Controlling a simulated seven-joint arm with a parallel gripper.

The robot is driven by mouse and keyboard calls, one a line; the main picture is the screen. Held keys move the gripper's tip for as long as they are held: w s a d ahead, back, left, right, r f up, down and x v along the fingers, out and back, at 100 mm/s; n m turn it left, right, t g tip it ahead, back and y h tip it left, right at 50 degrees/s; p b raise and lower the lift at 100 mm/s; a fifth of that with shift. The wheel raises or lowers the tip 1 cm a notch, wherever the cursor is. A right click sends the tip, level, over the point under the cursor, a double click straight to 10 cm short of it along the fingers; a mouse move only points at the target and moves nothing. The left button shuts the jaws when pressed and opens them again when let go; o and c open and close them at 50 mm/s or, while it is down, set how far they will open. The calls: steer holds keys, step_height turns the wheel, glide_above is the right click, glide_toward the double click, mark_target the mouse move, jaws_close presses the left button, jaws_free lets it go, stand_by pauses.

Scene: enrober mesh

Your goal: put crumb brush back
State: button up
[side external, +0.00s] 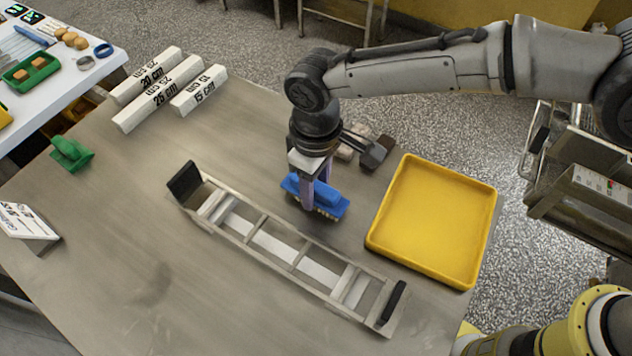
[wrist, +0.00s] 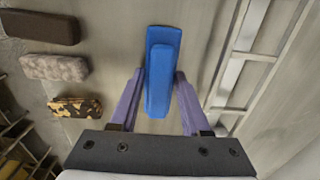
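The crumb brush has a blue handle (side external: 322,197) with tan bristles below it. In the wrist view the blue handle (wrist: 163,72) lies lengthwise between the two purple fingers of my gripper (wrist: 160,76). In the side view my gripper (side external: 314,190) points down at the brush, with a finger against the near side of the handle. The fingertips are very close to both sides of the handle; whether they press on it I cannot tell. Whether the bristles touch the table is also unclear.
A metal frame with black handles (side external: 268,240) lies just in front of the brush. A yellow tray (side external: 432,222) is to the right. Several blocks (wrist: 54,68) lie left of the brush in the wrist view. White length bars (side external: 160,92) and a green item (side external: 72,153) are farther left.

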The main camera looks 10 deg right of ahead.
mark_target(316, 184)
steer(key=o, duration=0.5)
steer(key=shift+c, duration=0.2)
step_height(316, 184, up, 12)
steer(key=shift+r, duration=0.2)
